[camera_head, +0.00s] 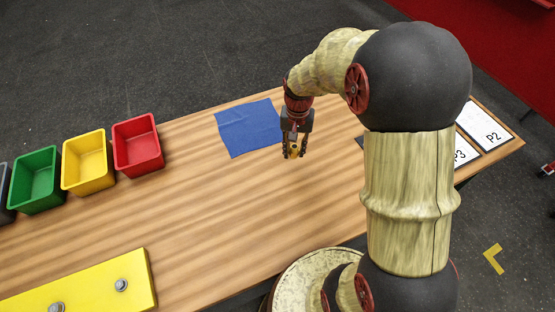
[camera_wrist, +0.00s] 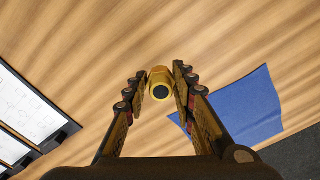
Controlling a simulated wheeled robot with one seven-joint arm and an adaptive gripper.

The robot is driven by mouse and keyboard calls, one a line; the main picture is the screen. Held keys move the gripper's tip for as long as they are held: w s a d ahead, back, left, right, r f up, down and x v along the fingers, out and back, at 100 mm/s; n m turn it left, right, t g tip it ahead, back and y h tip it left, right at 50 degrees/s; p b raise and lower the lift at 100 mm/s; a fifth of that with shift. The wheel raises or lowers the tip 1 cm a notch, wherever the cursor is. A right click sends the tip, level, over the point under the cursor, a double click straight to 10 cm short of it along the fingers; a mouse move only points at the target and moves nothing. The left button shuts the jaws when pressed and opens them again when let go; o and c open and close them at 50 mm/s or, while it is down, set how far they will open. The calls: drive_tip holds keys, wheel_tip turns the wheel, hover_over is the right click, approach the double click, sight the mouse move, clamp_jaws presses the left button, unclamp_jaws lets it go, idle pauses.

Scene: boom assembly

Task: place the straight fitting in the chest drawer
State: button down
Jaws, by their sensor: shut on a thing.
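My gripper (camera_head: 294,153) is shut on a small yellow-gold fitting and holds it over the wooden table, just right of the blue cloth. In the wrist view the fitting (camera_wrist: 159,84) sits between the fingertips of my gripper (camera_wrist: 158,88), with its round dark opening toward the camera. In the head view the fitting is small and mostly hidden by the fingers. I cannot tell its height above the table. No chest drawer can be made out in either view.
The blue cloth (camera_head: 248,128) lies flat on the table (camera_head: 220,210). Red (camera_head: 138,145), yellow (camera_head: 87,163) and green (camera_head: 36,182) bins stand at the left. A yellow block (camera_head: 85,285) with metal knobs is at the front left. Sheets marked P2 (camera_head: 485,126) and P3 (camera_head: 464,152) lie at the right.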

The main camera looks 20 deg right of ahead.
drive_tip(key=w+a+f, duration=0.1)
drive_tip(key=f, duration=0.1)
drive_tip(key=w+a+f, duration=0.1)
drive_tip(key=w+a+f+b, duration=0.1)
drive_tip(key=f, duration=0.1)
drive_tip(key=shift+w+f, duration=0.3)
drive_tip(key=shift+w, duration=0.1)
drive_tip(key=shift+w+a+f+b, duration=0.1)
drive_tip(key=shift+f+b, duration=0.1)
drive_tip(key=shift+f, duration=0.7)
drive_tip(key=shift+w+a+f+b, duration=0.1)
drive_tip(key=shift+f+b, duration=0.05)
drive_tip(key=shift+f, duration=0.75)
drive_tip(key=shift+f, duration=0.15)
drive_tip(key=c, duration=1.5)
unclamp_jaws()
